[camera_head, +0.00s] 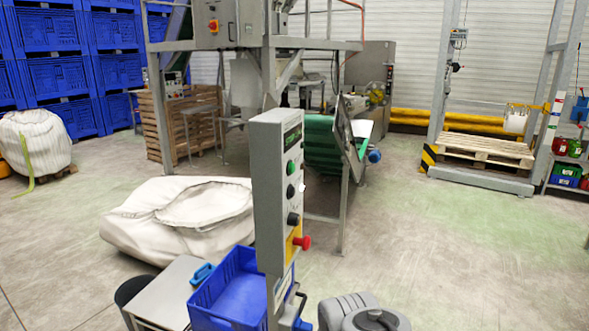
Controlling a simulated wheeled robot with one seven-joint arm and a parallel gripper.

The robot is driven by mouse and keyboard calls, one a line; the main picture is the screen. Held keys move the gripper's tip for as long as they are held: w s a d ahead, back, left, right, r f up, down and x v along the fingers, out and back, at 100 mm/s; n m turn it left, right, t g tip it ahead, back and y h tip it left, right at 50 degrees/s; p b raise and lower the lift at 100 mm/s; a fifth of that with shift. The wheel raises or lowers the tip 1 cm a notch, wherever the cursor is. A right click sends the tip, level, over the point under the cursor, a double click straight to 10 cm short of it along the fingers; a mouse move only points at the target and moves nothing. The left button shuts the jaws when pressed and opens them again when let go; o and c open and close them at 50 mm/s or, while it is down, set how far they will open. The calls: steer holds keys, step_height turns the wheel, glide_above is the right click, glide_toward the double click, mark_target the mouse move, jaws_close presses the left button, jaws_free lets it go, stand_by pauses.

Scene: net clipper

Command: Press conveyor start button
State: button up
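A grey control box (268,190) stands upright on a post in the middle of the view. Its narrow button face is turned to the right and seen at a steep angle. From top to bottom it carries a small dark display (293,137), a green button (290,168), a second dark green button (290,191), a black knob (293,219) and a red mushroom button (302,242) on a yellow plate. Labels are too small to read. The green conveyor (323,146) is behind the box. My gripper is not in view.
A blue crate (205,319) and a grey-topped stand (166,296) are left of the post. A large white sack (150,222) lies behind them. A metal frame (345,205) stands close behind the box.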

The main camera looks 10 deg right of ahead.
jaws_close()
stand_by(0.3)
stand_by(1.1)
